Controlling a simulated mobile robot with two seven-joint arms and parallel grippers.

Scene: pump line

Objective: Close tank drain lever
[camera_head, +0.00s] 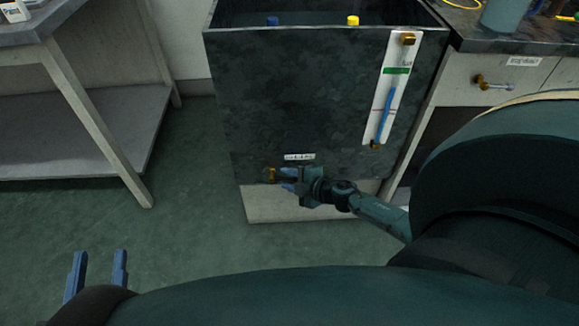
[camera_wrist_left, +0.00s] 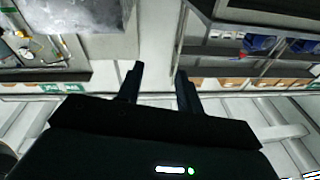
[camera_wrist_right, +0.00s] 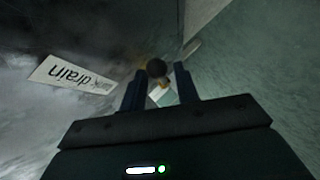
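The dark grey tank (camera_head: 300,100) stands in the middle of the head view. Low on its front, below a white label (camera_head: 300,156), is the brass drain valve (camera_head: 270,175). My right gripper (camera_head: 289,180) is close to the valve, coming from the right. In the right wrist view its fingers (camera_wrist_right: 160,88) are apart, with a dark round knob (camera_wrist_right: 157,69) and a pale lever part (camera_wrist_right: 160,91) showing between or just beyond them; contact cannot be told. The "tank drain" label (camera_wrist_right: 75,76) is at left there. My left gripper (camera_head: 96,272) is open and empty, away from the tank.
A table with a lower shelf (camera_head: 80,125) stands at the left. A counter with a drawer (camera_head: 500,75) is at the right. The tank front carries a level gauge (camera_head: 398,90). The green floor (camera_head: 190,220) between table and tank is clear.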

